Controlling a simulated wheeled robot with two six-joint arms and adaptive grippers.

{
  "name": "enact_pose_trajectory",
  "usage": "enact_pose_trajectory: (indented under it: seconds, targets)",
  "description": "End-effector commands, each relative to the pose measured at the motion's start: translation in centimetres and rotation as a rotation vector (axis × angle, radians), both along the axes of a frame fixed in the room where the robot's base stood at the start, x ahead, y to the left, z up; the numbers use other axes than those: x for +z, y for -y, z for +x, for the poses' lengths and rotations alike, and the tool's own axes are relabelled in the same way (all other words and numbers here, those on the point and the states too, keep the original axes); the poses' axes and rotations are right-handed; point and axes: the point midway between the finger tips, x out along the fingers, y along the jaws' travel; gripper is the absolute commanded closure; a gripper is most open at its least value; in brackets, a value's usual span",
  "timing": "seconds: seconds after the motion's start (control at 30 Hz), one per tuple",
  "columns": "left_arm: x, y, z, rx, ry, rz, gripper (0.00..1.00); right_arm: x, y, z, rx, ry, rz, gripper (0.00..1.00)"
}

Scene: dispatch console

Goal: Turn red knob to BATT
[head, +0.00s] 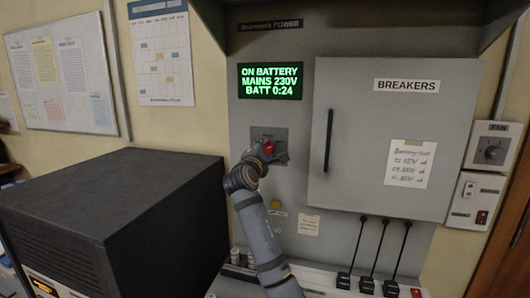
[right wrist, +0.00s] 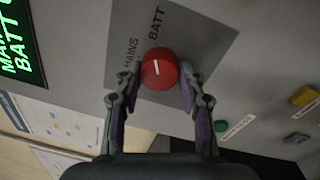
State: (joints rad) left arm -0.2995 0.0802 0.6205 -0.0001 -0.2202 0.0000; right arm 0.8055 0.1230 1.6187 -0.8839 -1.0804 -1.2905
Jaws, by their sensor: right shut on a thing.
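The red knob (head: 268,147) sits on a grey plate on the power cabinet, below the display. In the right wrist view the red knob (right wrist: 160,68) has a white line that points up the picture, toward the word BATT; MAINS is printed to its upper left. My right gripper (right wrist: 160,78) is shut on the knob, one finger on each side. In the head view my right gripper (head: 262,157) partly hides the knob and its plate. The green display (head: 270,81) reads ON BATTERY, MAINS 230V, BATT 0:24. My left gripper is not in view.
The closed BREAKERS door (head: 385,120) with a black handle (head: 328,141) is right of the knob. Several black levers (head: 375,260) stand below it. A dark box (head: 110,210) fills the lower left. A fan control (head: 493,149) is at the far right.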

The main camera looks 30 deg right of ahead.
Motion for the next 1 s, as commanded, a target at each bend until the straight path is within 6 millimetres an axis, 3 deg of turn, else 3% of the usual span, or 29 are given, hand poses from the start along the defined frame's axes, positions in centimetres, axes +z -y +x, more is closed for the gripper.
enact_pose_trajectory:
  seconds: [0.23, 0.27, 0.43, 0.77, 1.0]
  targets:
    - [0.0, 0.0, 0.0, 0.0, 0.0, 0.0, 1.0, -0.2, 0.0, 0.0, 0.001, -0.002, 0.004, 0.92]
    - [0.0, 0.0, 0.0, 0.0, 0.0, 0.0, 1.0, -0.2, 0.0, 0.0, 0.001, -0.002, 0.004, 0.59]
    - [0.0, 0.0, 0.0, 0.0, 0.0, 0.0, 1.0, -0.1, 0.0, 0.0, 0.0, -0.002, 0.002, 0.38]
    - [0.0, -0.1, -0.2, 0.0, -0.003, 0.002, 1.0, -0.1, -0.3, -0.1, 0.002, 0.0, 0.002, 0.38]
    - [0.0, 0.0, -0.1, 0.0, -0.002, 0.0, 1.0, -0.4, -3.9, -3.1, 0.007, 0.001, 0.006, 0.38]
